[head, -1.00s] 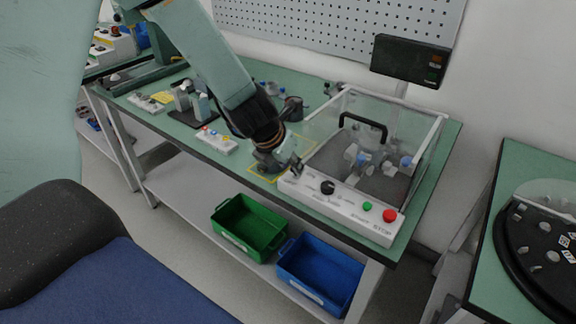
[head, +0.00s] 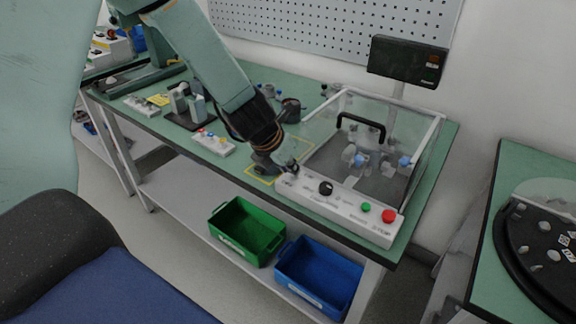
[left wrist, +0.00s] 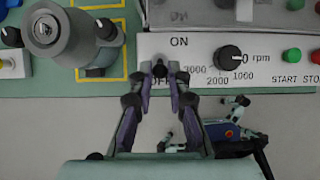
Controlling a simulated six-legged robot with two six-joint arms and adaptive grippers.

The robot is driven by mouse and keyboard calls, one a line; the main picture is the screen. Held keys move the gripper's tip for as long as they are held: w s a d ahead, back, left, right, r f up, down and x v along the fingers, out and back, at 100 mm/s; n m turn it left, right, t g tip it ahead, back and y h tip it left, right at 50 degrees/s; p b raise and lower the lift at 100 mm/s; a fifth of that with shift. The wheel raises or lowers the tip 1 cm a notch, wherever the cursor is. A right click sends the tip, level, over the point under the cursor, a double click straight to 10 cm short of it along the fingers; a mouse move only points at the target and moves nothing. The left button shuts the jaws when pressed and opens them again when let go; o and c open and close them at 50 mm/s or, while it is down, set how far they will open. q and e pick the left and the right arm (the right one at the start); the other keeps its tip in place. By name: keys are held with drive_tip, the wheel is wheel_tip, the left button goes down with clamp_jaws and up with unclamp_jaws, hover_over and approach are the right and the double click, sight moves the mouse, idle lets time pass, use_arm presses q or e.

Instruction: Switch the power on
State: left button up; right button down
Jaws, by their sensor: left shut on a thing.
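The white control panel (head: 340,208) runs along the front of a clear-covered test box on the green bench. In the left wrist view the panel (left wrist: 210,45) shows ON above and a partly covered OFF below. My left gripper (head: 288,170) is at the panel's left end. I cannot tell the switch's position. My right gripper is not in view.
A black rpm knob (head: 326,188), a green start button (head: 366,207) and a red stop button (head: 389,216) sit right of the gripper. The clear cover with a black handle (head: 362,124) stands behind. Green (head: 213,232) and blue (head: 282,268) bins are below.

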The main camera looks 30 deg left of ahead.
use_arm(q)
drive_tip(key=shift+w, duration=0.1)
drive_tip(key=shift+w+d, duration=0.1)
drive_tip(key=shift+w, duration=1.3)
drive_tip(key=o, duration=0.5)
drive_tip(key=shift+s, duration=0.1)
drive_tip(key=p+v, duration=0.4)
drive_tip(key=v, duration=0.2)
drive_tip(key=shift+p, duration=0.35)
